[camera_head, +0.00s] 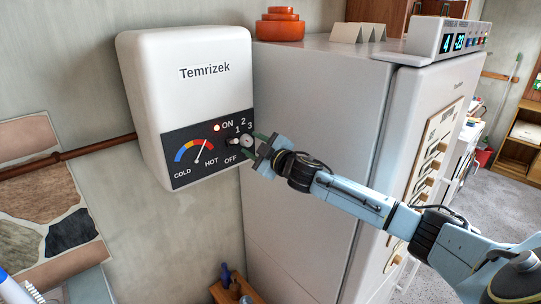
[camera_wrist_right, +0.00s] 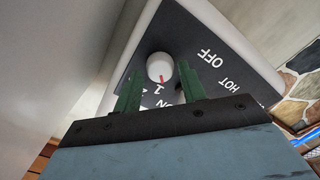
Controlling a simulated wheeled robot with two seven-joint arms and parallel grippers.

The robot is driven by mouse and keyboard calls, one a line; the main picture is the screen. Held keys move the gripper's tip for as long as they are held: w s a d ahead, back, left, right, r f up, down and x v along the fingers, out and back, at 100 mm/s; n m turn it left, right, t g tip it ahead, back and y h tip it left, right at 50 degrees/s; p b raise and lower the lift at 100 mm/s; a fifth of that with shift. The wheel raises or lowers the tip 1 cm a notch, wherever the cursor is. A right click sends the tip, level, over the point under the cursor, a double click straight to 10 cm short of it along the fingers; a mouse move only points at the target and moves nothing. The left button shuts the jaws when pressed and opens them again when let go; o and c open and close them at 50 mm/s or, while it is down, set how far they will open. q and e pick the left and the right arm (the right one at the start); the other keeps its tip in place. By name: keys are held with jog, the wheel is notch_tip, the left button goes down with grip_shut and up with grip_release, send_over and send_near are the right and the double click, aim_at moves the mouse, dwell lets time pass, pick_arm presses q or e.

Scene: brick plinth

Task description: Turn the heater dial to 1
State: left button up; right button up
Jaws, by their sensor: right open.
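The white heater (camera_head: 190,95), labelled Temrizek, hangs on the wall with a dark control panel at its lower front. Its round pale dial (camera_head: 247,141) is at the panel's right side; it also shows in the right wrist view (camera_wrist_right: 160,67). There its red mark points toward the printed 1. My right gripper (camera_head: 257,143) is at the dial, with its green fingers open. In the wrist view the fingertips (camera_wrist_right: 160,72) lie on either side of the dial, with gaps visible, so it is not clamped. My left gripper is out of view.
A grey fridge-like cabinet (camera_head: 315,120) stands close to the heater's right, behind my right arm. A red lamp (camera_head: 217,128) glows on the panel. A gauge (camera_head: 195,150) is at the panel's left.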

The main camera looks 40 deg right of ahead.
jog(key=s+b, duration=0.3)
jog(key=s, duration=0.9)
jog(key=shift+s+d, duration=0.25)
jog(key=shift+d, duration=0.2)
